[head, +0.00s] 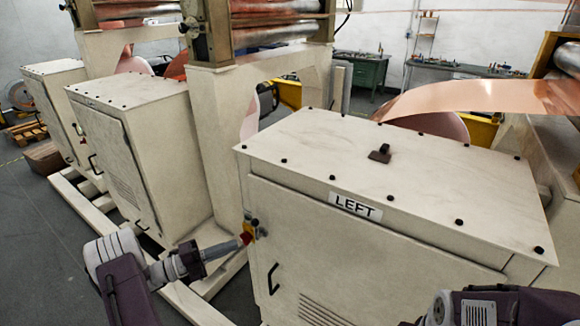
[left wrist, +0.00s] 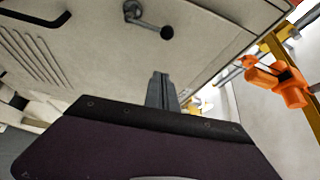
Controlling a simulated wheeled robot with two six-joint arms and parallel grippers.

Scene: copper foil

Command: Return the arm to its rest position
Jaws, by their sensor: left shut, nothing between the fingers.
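My left arm comes in from the lower left in the head view. In the left wrist view the closed fingers (left wrist: 161,78) point toward a pale cabinet face with a dark round-ended lever (left wrist: 148,22). My right arm shows at the lower right of the head view, its gripper out of sight.
The LEFT cabinet has a black handle (head: 272,279) below the knob. Another cream cabinet (head: 145,150) stands to the left, on a pale base frame. Copper foil (head: 480,98) runs above at the right. Grey floor (head: 45,240) is open at the far left.

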